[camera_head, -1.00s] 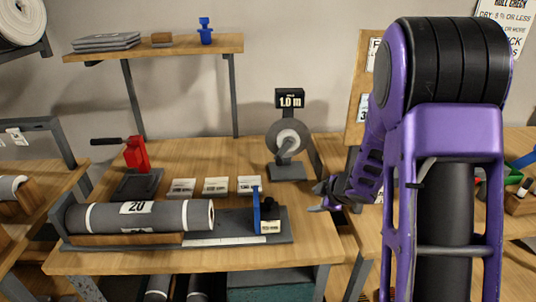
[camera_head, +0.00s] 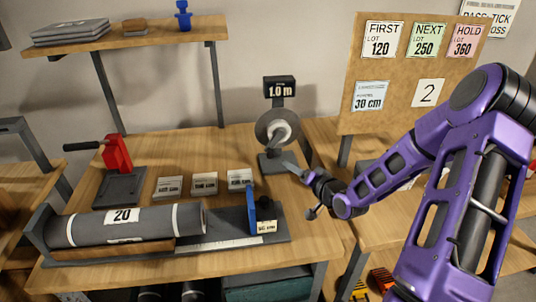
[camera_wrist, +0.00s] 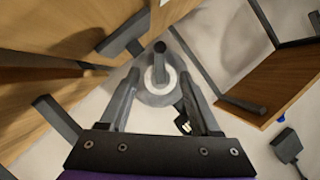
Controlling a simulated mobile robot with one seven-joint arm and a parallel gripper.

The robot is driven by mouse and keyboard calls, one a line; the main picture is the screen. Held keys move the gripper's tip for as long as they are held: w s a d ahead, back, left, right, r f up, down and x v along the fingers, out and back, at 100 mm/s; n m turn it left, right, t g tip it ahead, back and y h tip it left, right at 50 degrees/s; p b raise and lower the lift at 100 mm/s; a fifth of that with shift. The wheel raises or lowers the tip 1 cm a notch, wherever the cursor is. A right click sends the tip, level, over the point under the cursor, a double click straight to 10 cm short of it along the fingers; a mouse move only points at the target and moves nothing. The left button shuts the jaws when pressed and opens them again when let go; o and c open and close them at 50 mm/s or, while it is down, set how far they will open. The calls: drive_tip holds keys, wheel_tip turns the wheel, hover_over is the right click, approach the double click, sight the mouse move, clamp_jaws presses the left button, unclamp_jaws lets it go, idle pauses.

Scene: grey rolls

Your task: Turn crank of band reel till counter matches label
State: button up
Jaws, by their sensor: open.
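The band reel (camera_head: 276,130) is a grey disc with a pale hub on a dark stand at the back of the bench. Above it, the black counter (camera_head: 279,90) reads 1.0 m. My gripper (camera_head: 300,188) is open and empty, in front and to the right of the reel, apart from it. In the wrist view, the reel's disc (camera_wrist: 150,98) shows between the open fingers of my gripper (camera_wrist: 160,76). A dark knob (camera_wrist: 159,47), seemingly the crank's, shows there. A white card (camera_head: 371,97) on the board carries a cm figure, perhaps 30; which label applies is unclear.
A grey roll (camera_head: 150,224) marked 20 lies in a cradle at front left. A red clamp-like device (camera_head: 117,154) stands behind it. Several small cards (camera_head: 204,184) lie mid-bench. A blue upright (camera_head: 251,210) stands on the cradle's base. A brown board (camera_head: 452,100) rises at right.

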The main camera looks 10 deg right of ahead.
sight(271, 156)
drive_tip(key=x, duration=1.6)
drive_tip(key=shift+a+f, duration=0.1)
drive_tip(key=shift+s, duration=0.1)
clamp_jaws()
idle(0.6)
